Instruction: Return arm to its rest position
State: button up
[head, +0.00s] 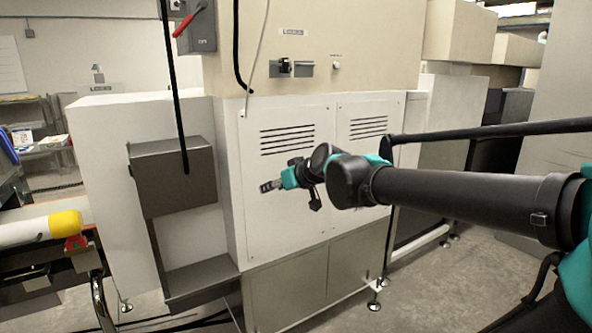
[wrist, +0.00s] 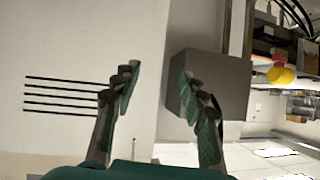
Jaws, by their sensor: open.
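My gripper (head: 270,186) is held out in front of the white machine cabinet (head: 285,210) in the head view, at the end of my black and teal arm. In the wrist view my gripper (wrist: 160,95) shows two green-padded fingers spread wide apart with nothing between them. Behind the fingers are the white cabinet panel with dark vent slots (wrist: 65,95) and a grey box (wrist: 222,85). The arm is stretched out from the right side of the head view. I cannot tell how far the fingertips are from the panel.
The grey metal box and chute (head: 172,178) jut from the cabinet's left side. A conveyor (head: 40,268) with a white and yellow roller (head: 50,228) is at far left. A red-handled switch (head: 190,22) sits at upper left. Grey floor (head: 465,258) is open at lower right.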

jog(key=s+d+f+m+g+h, duration=0.1)
jog(key=s+d+f+m+h, duration=0.1)
jog(key=s+d+f, duration=0.4)
jog(key=s+d+f+m+g+h, duration=0.2)
jog(key=s+d+f, duration=0.4)
jog(key=d+f, duration=0.4)
jog(key=s+d+f+m+g+h, duration=0.1)
jog(key=s+d+f+m+h, duration=0.2)
jog(key=s+d+f, duration=0.3)
jog(key=d+f, duration=0.3)
jog(key=f, duration=0.4)
jog(key=shift+s+g+h, duration=0.3)
jog(key=shift+s+g, duration=0.1)
jog(key=shift+a+r, duration=0.1)
